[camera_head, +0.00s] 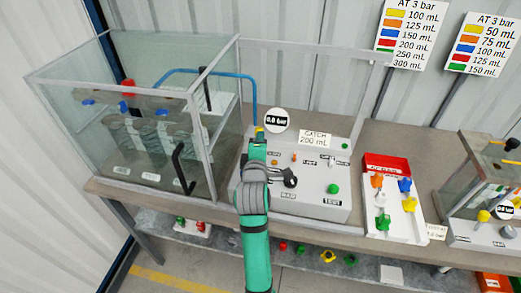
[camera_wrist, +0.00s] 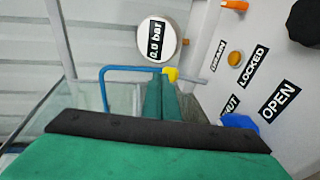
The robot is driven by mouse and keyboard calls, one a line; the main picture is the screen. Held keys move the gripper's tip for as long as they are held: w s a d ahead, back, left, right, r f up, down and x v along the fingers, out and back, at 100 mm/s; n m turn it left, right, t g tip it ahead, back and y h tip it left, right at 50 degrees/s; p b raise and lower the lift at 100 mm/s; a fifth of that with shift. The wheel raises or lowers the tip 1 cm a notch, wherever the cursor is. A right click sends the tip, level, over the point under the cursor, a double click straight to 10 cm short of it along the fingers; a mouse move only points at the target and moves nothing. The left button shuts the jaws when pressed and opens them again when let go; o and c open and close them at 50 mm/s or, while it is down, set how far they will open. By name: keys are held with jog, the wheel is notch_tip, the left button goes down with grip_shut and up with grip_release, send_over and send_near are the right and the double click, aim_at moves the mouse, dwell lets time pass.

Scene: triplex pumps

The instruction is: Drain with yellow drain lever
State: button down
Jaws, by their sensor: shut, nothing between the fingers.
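The yellow drain lever (camera_wrist: 171,73) shows in the wrist view as a small yellow piece beside a blue pipe, below the round gauge. In the head view a yellow piece (camera_head: 259,129) shows just above my gripper. My gripper (camera_head: 257,143) reaches up over the left end of the grey control panel. In the wrist view its green fingers (camera_wrist: 161,88) are together with nothing held between them. Their tips are right at the yellow lever and partly cover it; I cannot tell whether they touch. The lever's full shape is hidden.
The gauge (camera_head: 277,120) reads 0.0 bar. The control panel (camera_head: 310,203) has an orange knob (camera_wrist: 236,58) and black knob (camera_wrist: 304,22). A glass cabinet (camera_head: 199,150) with a black handle stands close left. A red-ended tray (camera_head: 408,225) with coloured handles lies right.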

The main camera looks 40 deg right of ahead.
jog(key=r+v, duration=0.2)
jog(key=v, duration=0.8)
jog(key=shift+w, duration=0.3)
jog(key=shift+a+r, duration=0.1)
jog(key=shift+r, duration=0.05)
